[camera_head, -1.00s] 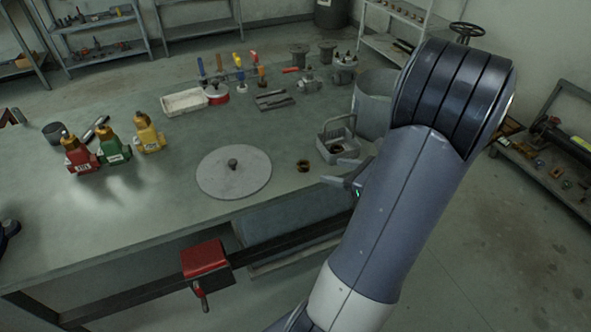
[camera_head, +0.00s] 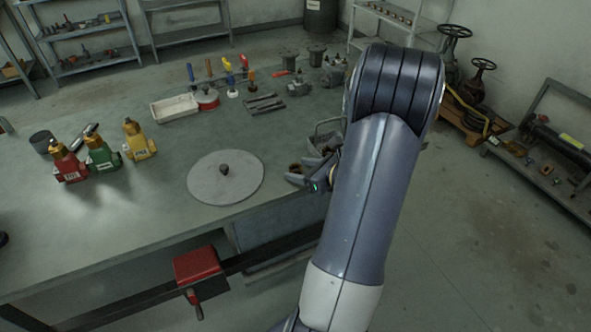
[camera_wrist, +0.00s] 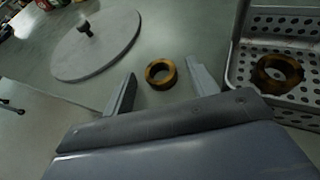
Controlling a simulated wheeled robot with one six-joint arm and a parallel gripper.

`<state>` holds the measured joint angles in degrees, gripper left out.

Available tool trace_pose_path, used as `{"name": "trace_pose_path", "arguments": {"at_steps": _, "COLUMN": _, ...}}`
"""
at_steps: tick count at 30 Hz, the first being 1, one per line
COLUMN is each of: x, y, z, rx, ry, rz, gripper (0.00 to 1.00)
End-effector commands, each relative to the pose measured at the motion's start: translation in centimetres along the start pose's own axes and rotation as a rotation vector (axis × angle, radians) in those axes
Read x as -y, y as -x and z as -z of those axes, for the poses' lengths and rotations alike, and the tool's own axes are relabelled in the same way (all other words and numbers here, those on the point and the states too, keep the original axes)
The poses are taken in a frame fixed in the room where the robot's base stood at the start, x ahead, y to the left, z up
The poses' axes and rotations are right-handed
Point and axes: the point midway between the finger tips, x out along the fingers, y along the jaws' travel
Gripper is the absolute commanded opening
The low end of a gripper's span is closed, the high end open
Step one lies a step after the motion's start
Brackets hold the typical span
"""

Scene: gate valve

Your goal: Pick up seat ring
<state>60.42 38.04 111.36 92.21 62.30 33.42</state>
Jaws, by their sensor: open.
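A brass-coloured seat ring (camera_wrist: 160,73) lies flat on the bench. In the wrist view it sits just beyond the fingertips, in line with the gap between them. In the head view this ring (camera_head: 296,168) is partly hidden by my gripper. My gripper (camera_wrist: 160,82) is open and empty, its two fingers apart with the ring between and ahead of them. It also shows in the head view (camera_head: 302,180), low over the bench's right part. A second similar ring (camera_wrist: 277,73) lies in a perforated metal basket (camera_wrist: 236,62) to the right.
A round grey plate with a knob (camera_head: 226,188) lies left of my gripper. The basket (camera_head: 327,132) stands close to the right. Red, green and yellow valve-like bodies (camera_head: 101,158) stand farther left. A red vise (camera_head: 199,264) is at the bench's front edge.

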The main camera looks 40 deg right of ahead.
Motion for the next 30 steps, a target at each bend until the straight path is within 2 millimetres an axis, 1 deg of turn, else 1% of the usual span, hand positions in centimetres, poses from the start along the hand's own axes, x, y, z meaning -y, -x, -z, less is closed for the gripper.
{"name": "trace_pose_path", "arguments": {"at_steps": 2, "x": 0.01, "y": 0.03, "z": 0.0, "rx": 0.0, "ry": 0.0, "rz": 0.0, "gripper": 0.55}}
{"name": "trace_pose_path", "arguments": {"at_steps": 3, "x": 0.01, "y": 0.03, "z": -0.01, "rx": 0.0, "ry": 0.0, "rz": 0.0, "gripper": 0.54}}
{"name": "trace_pose_path", "arguments": {"at_steps": 20, "x": 0.01, "y": 0.06, "z": -0.01, "rx": 0.0, "ry": 0.0, "rz": 0.0, "gripper": 0.08}}
{"name": "trace_pose_path", "arguments": {"at_steps": 26, "x": 0.01, "y": 0.07, "z": -0.04, "rx": 0.0, "ry": 0.0, "rz": 0.0, "gripper": 0.07}}
{"name": "trace_pose_path", "arguments": {"at_steps": 30, "x": 0.04, "y": 0.4, "z": -0.86, "rx": 0.001, "ry": 0.003, "rz": 0.001, "gripper": 0.07}}
